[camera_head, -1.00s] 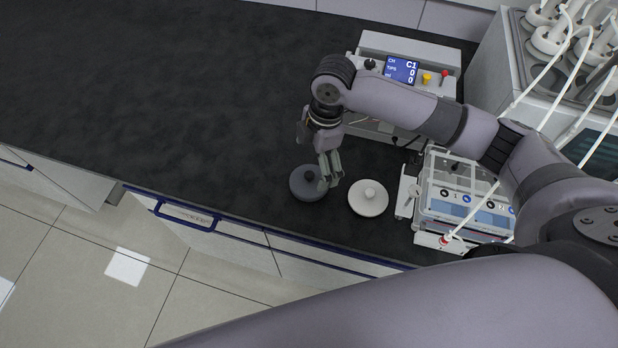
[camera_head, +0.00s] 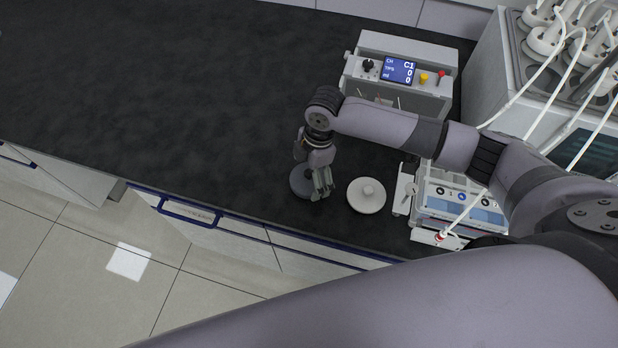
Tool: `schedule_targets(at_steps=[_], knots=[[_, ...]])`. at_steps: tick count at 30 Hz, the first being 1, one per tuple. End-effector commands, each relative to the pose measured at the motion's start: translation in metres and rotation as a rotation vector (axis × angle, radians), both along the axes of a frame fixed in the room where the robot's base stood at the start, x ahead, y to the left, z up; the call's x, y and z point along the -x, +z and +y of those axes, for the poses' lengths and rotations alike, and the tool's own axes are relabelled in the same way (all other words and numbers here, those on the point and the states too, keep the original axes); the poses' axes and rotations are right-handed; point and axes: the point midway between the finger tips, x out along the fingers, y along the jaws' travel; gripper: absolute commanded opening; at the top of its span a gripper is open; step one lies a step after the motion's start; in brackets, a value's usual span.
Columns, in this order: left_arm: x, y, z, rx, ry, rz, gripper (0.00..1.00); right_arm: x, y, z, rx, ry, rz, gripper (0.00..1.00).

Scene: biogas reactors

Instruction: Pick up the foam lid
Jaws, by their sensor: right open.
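Two round lids with a knob in the middle lie on the dark worktop: a dark grey lid (camera_head: 298,185) and a white lid (camera_head: 366,198) to its right. I cannot tell by looks which one is of foam. My right gripper (camera_head: 321,192) points down over the right part of the grey lid, its fingers open. It hides the grey lid's knob and part of its rim. Whether the fingers touch the lid cannot be told. The white lid is in full view, apart from the gripper. My left gripper is not in view.
A pump box with a blue display (camera_head: 399,69) stands behind my right arm. A small clear-topped device (camera_head: 463,205) with tubing stands right of the white lid. The worktop's front edge (camera_head: 270,229) is close below the lids. The worktop (camera_head: 150,90) is clear at left.

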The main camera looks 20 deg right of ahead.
Motion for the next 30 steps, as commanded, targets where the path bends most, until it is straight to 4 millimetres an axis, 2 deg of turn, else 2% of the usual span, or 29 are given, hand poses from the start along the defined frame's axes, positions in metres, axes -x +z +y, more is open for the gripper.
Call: schedule_targets(at_steps=[2,23,30], knots=[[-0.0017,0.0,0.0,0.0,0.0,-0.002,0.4,-0.0001,0.0003,-0.0001,0.0,0.0,0.0,0.85],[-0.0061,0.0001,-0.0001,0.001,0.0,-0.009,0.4,-0.0008,-0.0004,-0.0002,0.0,-0.001,-0.003,0.38],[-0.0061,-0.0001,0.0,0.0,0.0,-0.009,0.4,-0.0016,-0.001,-0.0003,-0.001,-0.002,-0.005,0.34]])
